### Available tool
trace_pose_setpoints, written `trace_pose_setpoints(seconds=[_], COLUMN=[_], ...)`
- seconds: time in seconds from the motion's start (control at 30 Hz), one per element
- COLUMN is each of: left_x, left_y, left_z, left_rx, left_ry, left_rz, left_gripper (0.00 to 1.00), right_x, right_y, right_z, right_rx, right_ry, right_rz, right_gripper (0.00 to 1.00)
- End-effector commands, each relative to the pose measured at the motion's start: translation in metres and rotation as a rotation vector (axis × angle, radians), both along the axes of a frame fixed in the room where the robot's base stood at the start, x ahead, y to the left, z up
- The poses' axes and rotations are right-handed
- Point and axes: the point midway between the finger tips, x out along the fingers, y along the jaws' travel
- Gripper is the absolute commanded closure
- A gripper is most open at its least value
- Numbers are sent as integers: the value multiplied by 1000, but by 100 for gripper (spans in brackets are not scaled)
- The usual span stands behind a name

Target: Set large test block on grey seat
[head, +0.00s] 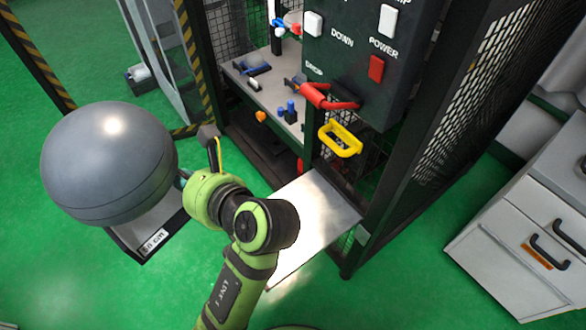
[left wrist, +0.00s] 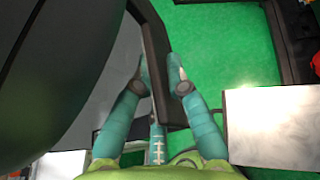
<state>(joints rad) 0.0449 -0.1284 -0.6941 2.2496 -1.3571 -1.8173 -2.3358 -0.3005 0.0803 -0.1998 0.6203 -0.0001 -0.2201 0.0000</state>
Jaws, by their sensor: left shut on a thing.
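A large grey sphere (head: 108,162), which I take for the large test block, fills the left of the head view and looms dark in the left wrist view (left wrist: 45,70). Under it is a dark-edged stand (head: 172,222) with a grey top and a small white label, likely the grey seat. Whether sphere and stand touch is hidden. My left gripper (head: 184,182) is at the sphere's right side. In the left wrist view its teal fingers (left wrist: 160,80) are shut on a dark bar (left wrist: 153,45), seemingly the block's handle. My right gripper is not in view.
The dark tower with mesh sides and a control panel (head: 355,50) stands right of centre. A shiny plate (head: 315,215) juts from its foot, right of my left arm. A white drawer cabinet (head: 530,235) is at far right. Green floor is clear at the front.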

Motion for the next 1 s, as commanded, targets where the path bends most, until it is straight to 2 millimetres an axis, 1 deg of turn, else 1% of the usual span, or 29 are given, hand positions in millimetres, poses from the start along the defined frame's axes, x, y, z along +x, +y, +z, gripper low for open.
trace_pose_setpoints(seconds=[0.03, 0.13, 0.23, 0.37, 0.47, 0.57, 0.7, 0.8, 0.87, 1.0], left_x=[4, 17, 37, 61, 73, 79, 82, 81, 79, 73], left_y=[0, -6, -18, -45, -69, -91, -117, -131, -138, -150], left_z=[5, 11, 20, 27, 25, 17, -2, -18, -28, -54], left_rx=[5, 3, 3, 5, 9, 14, 19, 19, 20, 16], left_ry=[-10, -14, -16, -16, -14, -12, -10, -9, -10, -9], left_rz=[-14, -70, -176, -374, -540, -699, -909, -1033, -1099, -1243], left_gripper=[100, 100, 100, 100, 100, 100, 100, 100, 100, 100], right_x=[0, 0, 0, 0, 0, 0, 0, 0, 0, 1], right_y=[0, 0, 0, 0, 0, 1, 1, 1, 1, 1], right_z=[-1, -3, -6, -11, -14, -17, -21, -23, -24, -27], right_rx=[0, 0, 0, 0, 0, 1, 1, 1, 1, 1], right_ry=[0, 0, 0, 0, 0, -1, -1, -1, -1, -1], right_rz=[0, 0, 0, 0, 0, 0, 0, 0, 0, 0], right_gripper=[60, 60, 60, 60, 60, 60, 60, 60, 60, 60])
